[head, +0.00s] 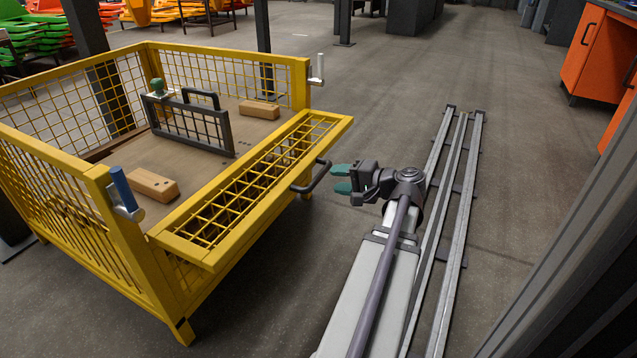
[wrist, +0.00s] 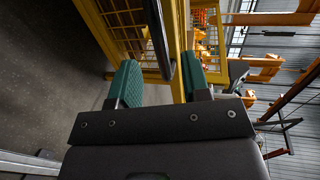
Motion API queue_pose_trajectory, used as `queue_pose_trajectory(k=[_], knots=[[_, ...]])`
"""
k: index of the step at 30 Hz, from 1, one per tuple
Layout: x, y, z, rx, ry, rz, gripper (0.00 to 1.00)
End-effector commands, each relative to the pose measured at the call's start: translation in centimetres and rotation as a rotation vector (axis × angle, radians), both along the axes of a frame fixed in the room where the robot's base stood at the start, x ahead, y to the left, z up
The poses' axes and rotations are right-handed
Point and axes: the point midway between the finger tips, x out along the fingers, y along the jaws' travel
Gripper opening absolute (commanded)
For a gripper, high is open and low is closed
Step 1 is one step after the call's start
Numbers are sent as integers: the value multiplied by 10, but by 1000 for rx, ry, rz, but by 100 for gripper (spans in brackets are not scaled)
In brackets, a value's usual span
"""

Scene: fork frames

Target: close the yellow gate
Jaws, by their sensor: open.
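The yellow gate (head: 243,228) is a mesh panel on the near side of a yellow mesh cage (head: 98,205). It is open, swung down and outward so that it lies close to flat. A dark bar handle (head: 312,179) sticks out from its outer rail. My gripper (head: 338,179), with teal fingers, is open just right of the handle. In the wrist view, the dark handle (wrist: 158,38) shows between the two spread fingers of my gripper (wrist: 158,78). I cannot tell whether they touch it.
A latch with a blue grip (head: 122,188) is on the left post, and a pale latch (head: 319,68) on the right post. Wooden blocks (head: 153,185) and a dark mesh frame (head: 190,122) are in the cage. The floor beyond my rail is clear up to orange cabinets (head: 592,55).

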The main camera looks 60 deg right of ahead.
Motion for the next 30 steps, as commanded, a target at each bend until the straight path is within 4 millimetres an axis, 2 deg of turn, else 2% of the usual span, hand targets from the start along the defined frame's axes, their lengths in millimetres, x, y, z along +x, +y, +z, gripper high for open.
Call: queue_pose_trajectory(k=[3,7,12,18,30], knots=[[29,5,-10,0,0,4,43],[51,8,-15,1,1,3,43],[63,10,-16,0,1,1,43],[62,10,-15,0,1,0,42],[62,10,-15,0,1,1,4]])
